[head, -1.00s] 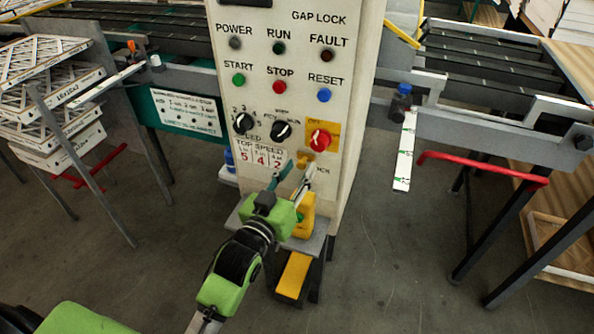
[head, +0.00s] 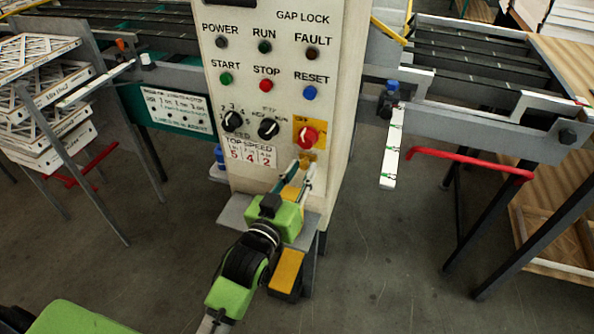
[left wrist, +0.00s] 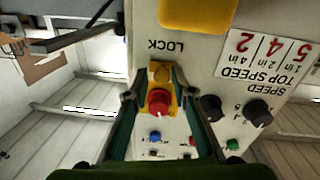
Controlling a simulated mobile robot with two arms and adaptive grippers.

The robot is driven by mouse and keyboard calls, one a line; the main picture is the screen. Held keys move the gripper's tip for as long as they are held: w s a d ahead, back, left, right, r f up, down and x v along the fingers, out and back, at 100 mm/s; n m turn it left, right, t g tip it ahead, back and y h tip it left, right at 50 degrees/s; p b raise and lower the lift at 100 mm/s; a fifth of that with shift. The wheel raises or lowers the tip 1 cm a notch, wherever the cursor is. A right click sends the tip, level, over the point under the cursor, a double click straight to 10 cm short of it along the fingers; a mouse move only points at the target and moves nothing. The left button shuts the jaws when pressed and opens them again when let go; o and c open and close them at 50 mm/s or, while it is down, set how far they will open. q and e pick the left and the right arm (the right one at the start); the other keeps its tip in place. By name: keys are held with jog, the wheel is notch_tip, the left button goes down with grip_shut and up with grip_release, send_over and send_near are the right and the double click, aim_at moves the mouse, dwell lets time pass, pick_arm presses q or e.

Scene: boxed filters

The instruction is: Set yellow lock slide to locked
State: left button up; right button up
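The yellow lock slide (head: 306,157) is a small yellow piece on the front of the white control panel, just below the red knob (head: 306,137) on its yellow plate. In the left wrist view the slide (left wrist: 161,72) shows between my fingers, near the word LOCK, with the red knob (left wrist: 158,101) beyond it. My left gripper (head: 300,172) is open, its two fingers pointing up at the panel on either side of the slide. I cannot tell whether they touch it. The fingers partly cover the lock label in the head view. My right gripper is not in view.
The panel (head: 330,120) has several other buttons and black knobs (head: 268,129) close above and left. A grey shelf (head: 236,209) juts out below. A large yellow piece (left wrist: 198,12) shows in the wrist view. A red bar (head: 470,161) stands out at right.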

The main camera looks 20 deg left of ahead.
pick_arm(q)
jog(key=shift+d, duration=0.3)
jog(key=shift+a, duration=0.1)
jog(key=shift+s+a, duration=0.15)
jog(key=shift+s, duration=0.05)
jog(key=s, duration=1.1)
jog(key=shift+s+a, duration=0.3)
jog(key=shift+a, duration=0.15)
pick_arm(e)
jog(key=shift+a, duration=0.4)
